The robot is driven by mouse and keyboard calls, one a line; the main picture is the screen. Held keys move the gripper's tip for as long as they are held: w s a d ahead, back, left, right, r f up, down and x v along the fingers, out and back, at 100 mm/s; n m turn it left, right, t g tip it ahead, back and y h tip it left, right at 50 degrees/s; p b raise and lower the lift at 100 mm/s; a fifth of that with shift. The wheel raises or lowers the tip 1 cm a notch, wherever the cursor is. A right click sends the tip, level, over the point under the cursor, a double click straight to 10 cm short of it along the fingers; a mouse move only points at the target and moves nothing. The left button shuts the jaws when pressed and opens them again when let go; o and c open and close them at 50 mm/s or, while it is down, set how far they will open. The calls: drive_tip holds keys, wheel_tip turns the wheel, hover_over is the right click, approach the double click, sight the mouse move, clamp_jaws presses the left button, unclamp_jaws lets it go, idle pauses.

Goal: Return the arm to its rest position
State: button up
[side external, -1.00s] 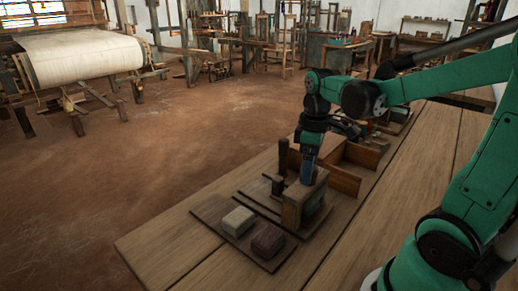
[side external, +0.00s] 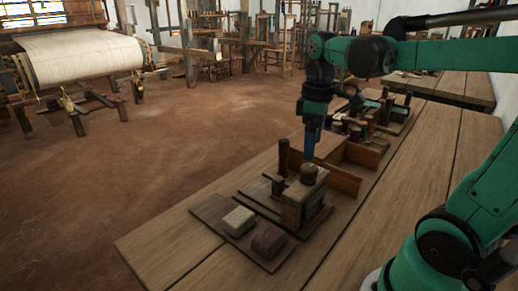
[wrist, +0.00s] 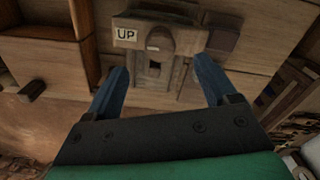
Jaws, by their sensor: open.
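My gripper (side external: 310,146) is raised above a small wooden stand on the bench in the side external view. In the wrist view my gripper (wrist: 160,67) has its two blue fingers spread apart with nothing held between them. The wooden stand (side external: 292,214) has a dark rounded knob (side external: 308,174) on top. The fingertips are apart from the knob, a little above and behind it. In the wrist view, a wooden fitting (wrist: 155,66) with a dark rounded part lies below the fingers, beside an "UP" label (wrist: 126,34).
A dark board with a pale block (side external: 238,220) and a brown block (side external: 268,241) lies in front of the stand. A dark upright peg (side external: 283,157) and an open wooden box (side external: 345,178) stand close by. Spools (side external: 355,132) lie behind. The bench's right part (side external: 400,185) is clear.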

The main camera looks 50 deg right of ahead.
drive_tip(key=shift+a, duration=0.1)
drive_tip(key=w+a+f+m+t, duration=0.1)
drive_tip(key=a+f+m+t, duration=0.2)
drive_tip(key=a+t, duration=0.4)
drive_tip(key=a, duration=0.3)
drive_tip(key=shift+a+f+m, duration=0.15)
drive_tip(key=shift+a+m, duration=0.05)
drive_tip(key=shift+m, duration=0.2)
